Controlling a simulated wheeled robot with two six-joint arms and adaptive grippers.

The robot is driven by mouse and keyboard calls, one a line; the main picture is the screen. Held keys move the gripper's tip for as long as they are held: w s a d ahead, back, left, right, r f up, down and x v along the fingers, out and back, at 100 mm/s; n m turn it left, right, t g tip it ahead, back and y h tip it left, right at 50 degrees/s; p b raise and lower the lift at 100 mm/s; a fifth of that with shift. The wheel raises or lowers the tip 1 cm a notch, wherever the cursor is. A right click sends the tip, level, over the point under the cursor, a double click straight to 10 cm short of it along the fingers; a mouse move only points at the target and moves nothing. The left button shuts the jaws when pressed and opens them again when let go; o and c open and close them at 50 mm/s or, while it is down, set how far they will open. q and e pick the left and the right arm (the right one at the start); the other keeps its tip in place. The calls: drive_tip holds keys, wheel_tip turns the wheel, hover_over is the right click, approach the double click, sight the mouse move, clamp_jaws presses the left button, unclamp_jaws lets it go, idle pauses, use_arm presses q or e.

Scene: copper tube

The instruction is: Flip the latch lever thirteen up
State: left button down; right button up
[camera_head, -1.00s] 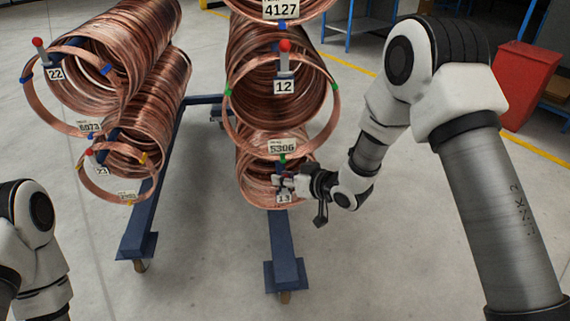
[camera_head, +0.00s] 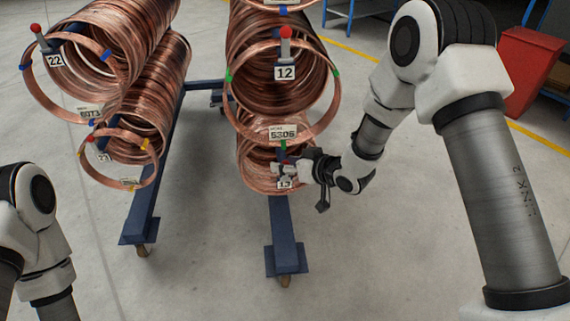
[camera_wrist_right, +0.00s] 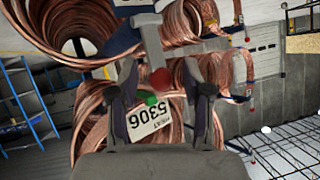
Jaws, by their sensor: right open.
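The tag thirteen (camera_head: 285,184) hangs on the small lower copper coil (camera_head: 258,184) in the right-hand stack. My right gripper (camera_head: 285,168) is at the front of this coil, just above the tag, and covers much of the lever in the head view. In the right wrist view, a grey lever (camera_wrist_right: 151,42) with a red knob (camera_wrist_right: 160,80) reaches between the two spread fingers (camera_wrist_right: 163,95). The fingers are open, and I cannot tell whether either touches the knob. My left gripper is out of view; only part of the left arm shows.
Above is the larger coil with tag twelve (camera_head: 285,73) and its red-knobbed lever (camera_head: 286,40). The label 5306 (camera_head: 283,131) and a green clip (camera_wrist_right: 150,99) lie close to the fingers. Coils 22 (camera_head: 54,61) and 23 stand left. The floor before the blue rack (camera_head: 284,240) is clear.

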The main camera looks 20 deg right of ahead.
drive_tip(key=v, duration=1.1)
drive_tip(key=shift+s, duration=0.15)
drive_tip(key=s+a+f+g+h, duration=0.1)
drive_tip(key=s+f+g, duration=0.2)
drive_tip(key=s+f, duration=0.5)
drive_tip(key=s+a+f+g+h, duration=0.1)
drive_tip(key=s+f+g, duration=0.25)
drive_tip(key=f, duration=0.75)
drive_tip(key=s+d+f+m+g+h, duration=0.2)
drive_tip(key=s+f, duration=0.3)
drive_tip(key=s, duration=0.4)
drive_tip(key=s+d+f+m+g+h, duration=0.2)
drive_tip(key=s+f+g, duration=0.15)
drive_tip(key=s, duration=0.55)
wheel_tip(320, 180, up, 30)
drive_tip(key=t+p, duration=0.1)
drive_tip(key=p, duration=2.9)
drive_tip(key=shift+w+p, duration=0.25)
drive_tip(key=shift+p, duration=0.05)
